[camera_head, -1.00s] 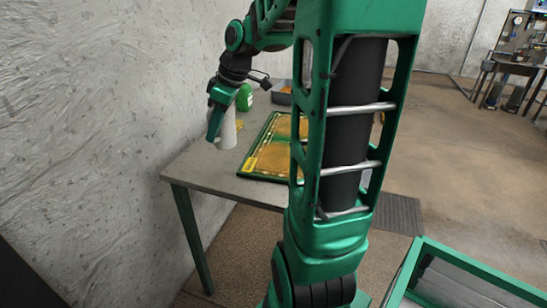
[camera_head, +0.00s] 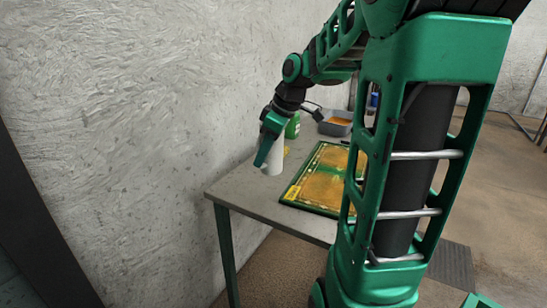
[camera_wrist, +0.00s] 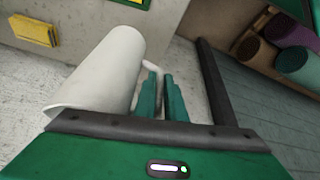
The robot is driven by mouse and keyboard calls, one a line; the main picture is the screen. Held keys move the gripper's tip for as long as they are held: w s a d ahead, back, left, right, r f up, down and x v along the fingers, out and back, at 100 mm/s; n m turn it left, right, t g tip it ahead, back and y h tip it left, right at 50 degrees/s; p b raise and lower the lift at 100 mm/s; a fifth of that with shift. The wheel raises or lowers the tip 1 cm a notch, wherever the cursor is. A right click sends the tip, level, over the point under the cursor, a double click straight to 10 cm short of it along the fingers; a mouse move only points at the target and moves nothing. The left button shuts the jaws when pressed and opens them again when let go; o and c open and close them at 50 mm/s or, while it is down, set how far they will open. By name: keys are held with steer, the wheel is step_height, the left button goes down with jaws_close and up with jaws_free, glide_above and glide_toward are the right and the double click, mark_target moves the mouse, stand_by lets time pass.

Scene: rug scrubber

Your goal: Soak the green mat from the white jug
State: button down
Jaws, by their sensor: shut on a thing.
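The white jug (camera_head: 276,160) is at the table's wall side, left of the mat, and looks roughly upright. I cannot tell whether its base touches the table. My gripper (camera_head: 262,158) is shut on its handle; the wrist view shows the fingers (camera_wrist: 161,98) closed at the white handle beside the jug body (camera_wrist: 108,72). The green mat (camera_head: 331,178) lies flat on the table, with large ochre-brown patches and a yellow label at its near left corner. My arm covers its right part. The inside of the jug is hidden.
A green bottle (camera_head: 293,126) stands behind the jug, near a small yellow item (camera_head: 287,149). A grey tray (camera_head: 328,129) with orange contents sits at the back of the table (camera_head: 240,190). The wall is close on the left. Rolled rugs (camera_wrist: 290,60) show in the wrist view.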

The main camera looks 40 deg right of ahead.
mark_target(280, 145)
steer(key=d+m, duration=0.1)
steer(key=d, duration=0.1)
steer(key=d+r+m, duration=0.1)
steer(key=d+m, duration=0.1)
steer(key=d+m+t, duration=0.1)
steer(key=d+m, duration=0.1)
steer(key=shift+s+d+r, duration=0.25)
steer(key=shift+s+r, duration=0.05)
steer(key=shift+r, duration=0.1)
steer(key=shift+s+d+r+m, duration=0.1)
steer(key=shift+s+d+m, duration=0.05)
steer(key=shift+d+m, duration=0.6)
steer(key=shift+a+f+y, duration=0.15)
steer(key=shift+f+y, duration=0.3)
steer(key=shift+y, duration=0.05)
steer(key=shift+m+y, duration=0.25)
steer(key=shift+y, duration=0.05)
steer(key=shift+a+r+t+y, duration=0.25)
steer(key=shift+r+t+y, duration=0.2)
steer(key=shift+y, duration=0.25)
